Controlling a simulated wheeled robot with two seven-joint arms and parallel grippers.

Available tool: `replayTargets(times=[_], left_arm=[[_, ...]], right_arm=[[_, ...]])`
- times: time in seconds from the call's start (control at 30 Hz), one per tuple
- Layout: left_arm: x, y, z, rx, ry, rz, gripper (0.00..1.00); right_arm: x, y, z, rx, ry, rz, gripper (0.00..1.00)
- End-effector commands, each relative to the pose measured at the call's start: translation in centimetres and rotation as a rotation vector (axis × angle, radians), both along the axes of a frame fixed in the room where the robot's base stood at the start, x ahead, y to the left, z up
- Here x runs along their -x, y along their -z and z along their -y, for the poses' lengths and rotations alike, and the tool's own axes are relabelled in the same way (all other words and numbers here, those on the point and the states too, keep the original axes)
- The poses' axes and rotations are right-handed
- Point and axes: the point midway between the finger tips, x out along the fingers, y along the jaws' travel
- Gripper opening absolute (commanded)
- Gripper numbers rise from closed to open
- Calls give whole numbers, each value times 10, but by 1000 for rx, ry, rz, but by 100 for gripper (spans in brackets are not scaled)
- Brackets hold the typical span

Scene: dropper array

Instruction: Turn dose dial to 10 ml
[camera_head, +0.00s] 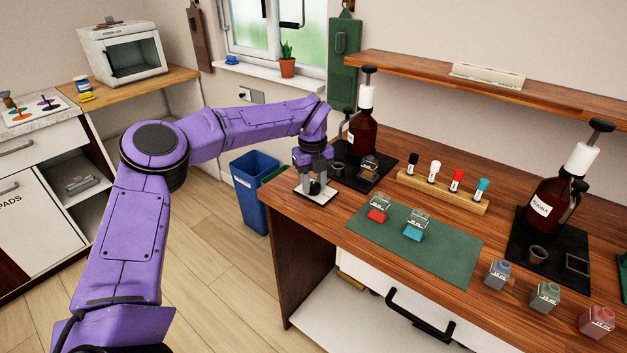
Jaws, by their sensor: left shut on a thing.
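The dose dial (315,188) is a small dark knob on a white plate (320,198) at the left front corner of the wooden worktop. My left gripper (314,181) points down from above and is shut on the knob. The fingers partly hide it, and the dial's marks are too small to read. My right gripper is not in view.
A brown pump bottle (362,135) stands on a black mat just behind my left gripper. A second brown bottle (541,205) stands at the right. A green mat (440,246) holds two small clear bottles. A wooden rack (442,194) holds several capped vials.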

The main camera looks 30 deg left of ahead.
Motion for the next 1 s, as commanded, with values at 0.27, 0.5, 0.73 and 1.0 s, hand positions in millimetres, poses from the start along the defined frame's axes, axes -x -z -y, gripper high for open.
replayTargets(times=[0.27,0.5,0.73,1.0], left_arm=[[0,-3,0,2,251,2,5],[0,-3,0,1,431,2,5],[0,-2,-1,1,541,2,5],[0,-2,-1,1,596,3,5]], right_arm=[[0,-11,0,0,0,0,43],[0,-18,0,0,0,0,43],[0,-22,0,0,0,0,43],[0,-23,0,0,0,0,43]])
